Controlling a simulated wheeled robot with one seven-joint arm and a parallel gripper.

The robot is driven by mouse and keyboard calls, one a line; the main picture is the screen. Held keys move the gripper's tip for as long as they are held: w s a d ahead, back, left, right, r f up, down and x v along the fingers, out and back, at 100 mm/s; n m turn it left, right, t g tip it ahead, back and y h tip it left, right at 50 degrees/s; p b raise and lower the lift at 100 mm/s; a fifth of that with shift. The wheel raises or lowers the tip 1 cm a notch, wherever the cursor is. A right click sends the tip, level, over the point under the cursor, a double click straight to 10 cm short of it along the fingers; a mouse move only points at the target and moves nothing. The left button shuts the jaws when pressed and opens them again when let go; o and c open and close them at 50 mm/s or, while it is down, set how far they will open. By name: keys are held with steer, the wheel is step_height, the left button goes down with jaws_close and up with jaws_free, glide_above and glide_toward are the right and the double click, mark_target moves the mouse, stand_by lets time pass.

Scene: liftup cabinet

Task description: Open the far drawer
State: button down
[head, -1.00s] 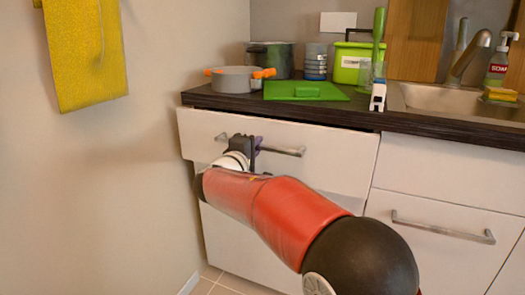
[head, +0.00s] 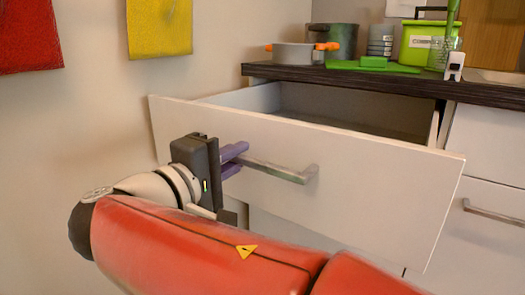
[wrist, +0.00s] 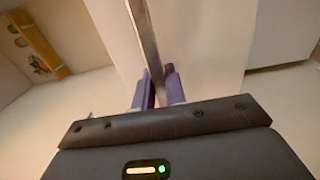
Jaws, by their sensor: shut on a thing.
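The far drawer (head: 370,160) is the white top drawer at the left end of the counter. It stands well out from the cabinet, and its grey inside shows in the head view. Its metal handle (head: 290,173) runs across the front. My gripper (head: 234,160), with purple fingers, is shut on the left part of this handle. In the wrist view the handle bar (wrist: 146,40) passes between the purple fingers (wrist: 159,88). The far end of the handle is hidden behind the fingers.
A dark countertop (head: 400,84) above holds a grey pot (head: 293,53), a green board (head: 372,65) and a green box (head: 420,42). A wall with yellow (head: 160,28) and red (head: 27,35) hangings is close on the left. Another white drawer (head: 495,215) is shut at right.

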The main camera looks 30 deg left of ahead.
steer(key=shift+s+a+f, duration=0.1)
steer(key=shift+s, duration=1.1)
steer(key=c, duration=1.4)
jaws_free()
steer(key=shift+c, duration=0.2)
steer(key=s, duration=0.7)
steer(key=shift+s+a+p, duration=0.35)
steer(key=shift+s+p, duration=0.05)
